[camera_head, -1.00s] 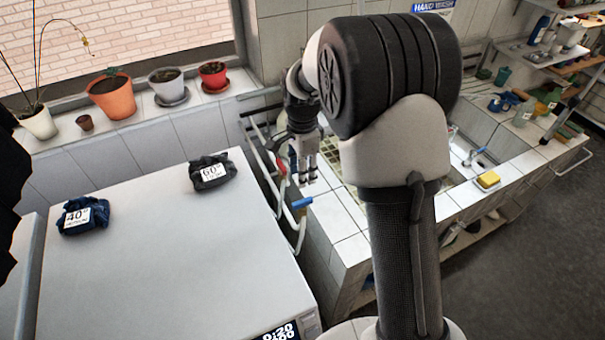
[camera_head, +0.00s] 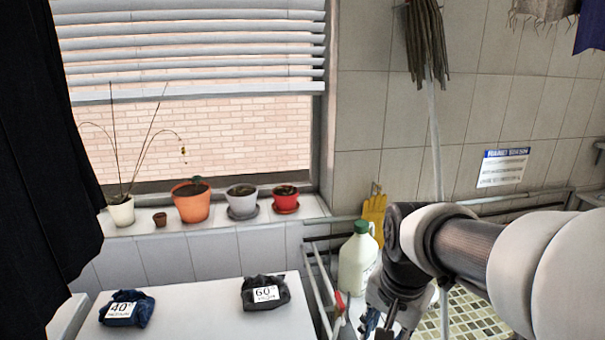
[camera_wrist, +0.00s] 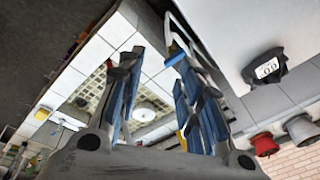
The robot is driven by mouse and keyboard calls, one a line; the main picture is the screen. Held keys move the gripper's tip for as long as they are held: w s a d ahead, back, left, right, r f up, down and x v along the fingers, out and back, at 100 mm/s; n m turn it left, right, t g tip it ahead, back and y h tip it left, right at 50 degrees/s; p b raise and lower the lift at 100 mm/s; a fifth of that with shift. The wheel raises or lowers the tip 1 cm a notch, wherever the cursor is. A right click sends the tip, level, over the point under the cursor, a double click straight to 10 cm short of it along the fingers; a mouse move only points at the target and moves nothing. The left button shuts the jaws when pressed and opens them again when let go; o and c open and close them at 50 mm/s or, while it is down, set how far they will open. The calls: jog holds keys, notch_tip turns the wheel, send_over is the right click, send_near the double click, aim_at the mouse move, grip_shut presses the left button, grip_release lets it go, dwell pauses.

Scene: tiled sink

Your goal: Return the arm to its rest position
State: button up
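My arm reaches in from the right edge of the head view, bent, with its gripper (camera_head: 384,322) pointing down at the bottom of the picture, where its tips are cut off. In the wrist view my gripper (camera_wrist: 153,62) shows two blue-and-grey fingers spread apart, with nothing between them. The tiled sink and its round drain (camera_wrist: 146,109) show through the gap, below the fingers.
A white jug (camera_head: 355,262) and a yellow glove (camera_head: 373,215) are close beside the arm. A white top (camera_head: 205,318) holds a blue bundle (camera_head: 127,310) and a dark bundle (camera_head: 265,292). Potted plants (camera_head: 192,202) line the windowsill. A rail (camera_head: 318,285) runs near the gripper.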

jog(key=s+f+n+t+b, duration=0.1)
jog(key=s+n, duration=0.3)
jog(key=s, duration=0.4)
jog(key=s+f+n+t+b, duration=0.1)
jog(key=s+f+n+b, duration=0.2)
jog(key=s, duration=0.5)
jog(key=shift+s+f+n+b, duration=0.15)
jog(key=shift+s+n+b, duration=0.1)
jog(key=shift+n+b, duration=0.5)
